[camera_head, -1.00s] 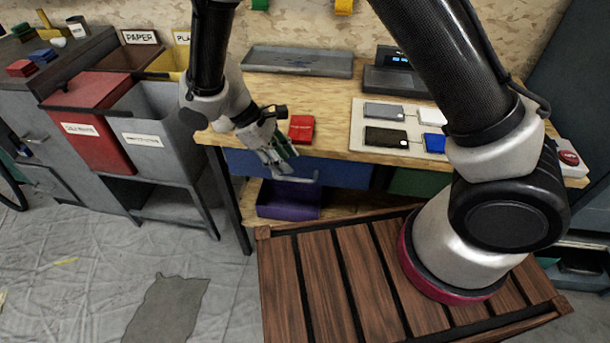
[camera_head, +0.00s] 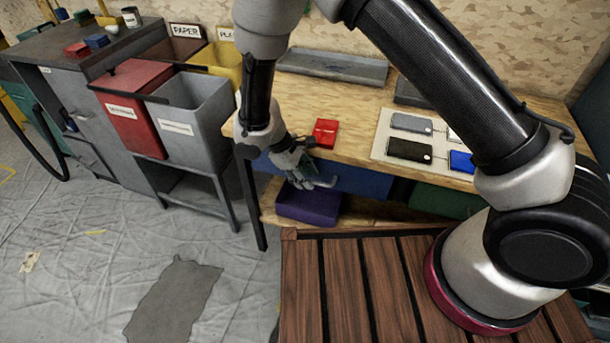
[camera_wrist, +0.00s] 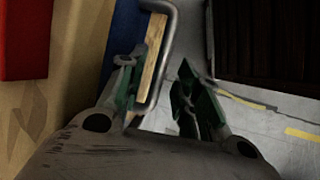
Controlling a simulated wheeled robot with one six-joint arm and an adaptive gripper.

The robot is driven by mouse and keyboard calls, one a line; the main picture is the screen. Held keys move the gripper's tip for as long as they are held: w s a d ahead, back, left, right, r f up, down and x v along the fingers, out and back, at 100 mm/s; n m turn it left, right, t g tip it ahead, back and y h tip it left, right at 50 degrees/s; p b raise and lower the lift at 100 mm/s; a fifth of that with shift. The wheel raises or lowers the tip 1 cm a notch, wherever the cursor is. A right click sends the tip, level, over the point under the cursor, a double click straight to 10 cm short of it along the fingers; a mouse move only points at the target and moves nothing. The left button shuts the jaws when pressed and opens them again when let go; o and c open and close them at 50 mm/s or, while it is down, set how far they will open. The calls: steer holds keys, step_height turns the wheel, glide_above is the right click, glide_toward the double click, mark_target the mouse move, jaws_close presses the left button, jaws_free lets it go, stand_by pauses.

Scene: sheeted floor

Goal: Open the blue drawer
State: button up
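The blue drawer (camera_head: 362,182) sits under the front edge of the wooden workbench (camera_head: 350,128) and looks shut. Its grey bar handle (camera_head: 325,184) is on the drawer front. My gripper (camera_head: 304,178) is at the handle, reaching down in front of the bench edge. In the wrist view, the handle (camera_wrist: 167,45) runs between the two fingers of my gripper (camera_wrist: 160,92). The fingers are apart, with a visible gap on the right side of the bar. A strip of the blue drawer front (camera_wrist: 124,32) shows left of the handle. My gripper hides part of the drawer in the head view.
A purple bin (camera_head: 308,206) stands on the lower shelf below the drawer. A red box (camera_head: 326,132) lies on the bench above. A grey bin (camera_head: 190,120) and red bin (camera_head: 135,110) stand left.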

steer(key=shift+f, duration=0.1)
jaws_close()
